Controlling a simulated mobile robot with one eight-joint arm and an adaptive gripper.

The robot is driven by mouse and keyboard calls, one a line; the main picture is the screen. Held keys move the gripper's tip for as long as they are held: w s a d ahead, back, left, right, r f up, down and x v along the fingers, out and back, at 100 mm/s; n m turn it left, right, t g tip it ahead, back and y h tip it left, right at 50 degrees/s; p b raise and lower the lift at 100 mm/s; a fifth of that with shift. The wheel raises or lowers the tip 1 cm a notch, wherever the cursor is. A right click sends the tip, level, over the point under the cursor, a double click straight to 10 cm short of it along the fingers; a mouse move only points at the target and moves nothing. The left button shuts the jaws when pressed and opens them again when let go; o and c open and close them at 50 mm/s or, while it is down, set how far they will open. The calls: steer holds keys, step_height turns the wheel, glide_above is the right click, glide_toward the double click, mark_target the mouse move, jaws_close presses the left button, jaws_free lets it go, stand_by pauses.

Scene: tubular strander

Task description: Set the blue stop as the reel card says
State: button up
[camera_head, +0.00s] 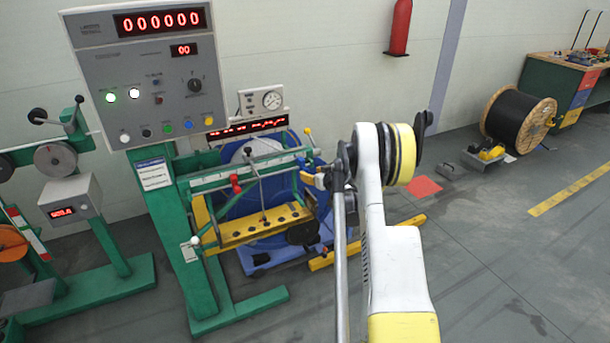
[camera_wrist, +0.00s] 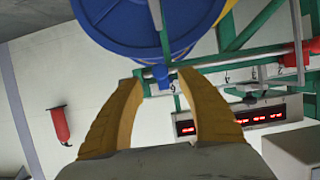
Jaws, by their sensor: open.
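The blue stop (camera_wrist: 161,77) shows in the wrist view as a small blue block on the green rail (camera_wrist: 215,62), beside a number that looks like 9. My gripper (camera_wrist: 162,82) is open, its two yellow fingers on either side of the stop with gaps showing; I cannot tell whether the tips reach its depth.
A red stop (camera_wrist: 297,55) sits farther along the rail, also seen in the head view (camera_head: 236,183). A large blue reel (camera_wrist: 150,25) is close to my fingers. The control panel (camera_head: 150,75) stands left. Open floor (camera_head: 480,250) lies at right.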

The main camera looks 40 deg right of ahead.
mark_target(307, 171)
steer(key=b+x, duration=0.1)
steer(key=x, duration=0.4)
steer(key=shift+r, duration=0.1)
steer(key=shift+c, duration=0.4)
jaws_close()
steer(key=w+a+b, duration=0.1)
steer(key=w+a, duration=0.1)
steer(key=a, duration=0.9)
steer(key=shift+w+a, duration=0.35)
steer(key=shift+w, duration=0.05)
steer(key=shift+o, duration=0.4)
jaws_free()
